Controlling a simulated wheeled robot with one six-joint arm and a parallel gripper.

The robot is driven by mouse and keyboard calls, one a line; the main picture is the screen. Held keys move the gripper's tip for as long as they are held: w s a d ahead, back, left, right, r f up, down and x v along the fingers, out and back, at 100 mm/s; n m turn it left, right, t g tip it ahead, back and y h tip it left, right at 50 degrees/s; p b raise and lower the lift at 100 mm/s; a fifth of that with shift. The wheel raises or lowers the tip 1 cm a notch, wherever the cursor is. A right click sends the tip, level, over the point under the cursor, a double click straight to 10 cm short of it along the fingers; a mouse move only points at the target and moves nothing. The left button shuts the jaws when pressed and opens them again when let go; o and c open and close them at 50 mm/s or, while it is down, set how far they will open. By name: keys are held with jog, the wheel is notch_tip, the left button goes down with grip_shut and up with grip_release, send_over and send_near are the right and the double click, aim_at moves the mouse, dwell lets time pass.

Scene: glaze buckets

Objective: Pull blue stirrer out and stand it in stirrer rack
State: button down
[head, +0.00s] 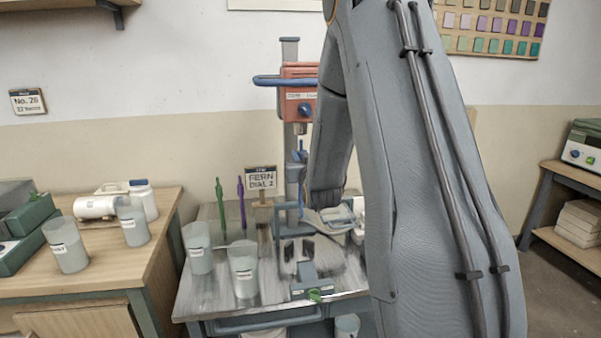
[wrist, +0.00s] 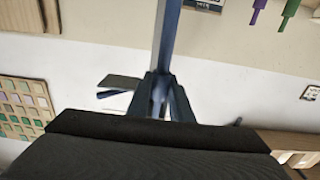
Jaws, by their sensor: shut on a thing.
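In the head view my arm hides most of the gripper, right of the column. A green stirrer (head: 220,205) and a purple stirrer (head: 241,200) stand upright at the left, behind the cups. The stirrer rack is not clearly visible; its place there is largely hidden by the cups.
The mixer (head: 300,88) has a salmon head and a blue lever. A sign (head: 261,180) stands left of its column. Two labelled cups (head: 198,250) (head: 243,272) stand at the table's left front. A wooden bench (head: 100,275) holds more cups and jars. My arm blocks the right side.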

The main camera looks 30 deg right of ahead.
jog(key=p+v, duration=0.1)
jog(key=v, duration=0.9)
jog(key=shift+s, duration=0.35)
dwell(0.7)
jog(key=shift+a, duration=0.15)
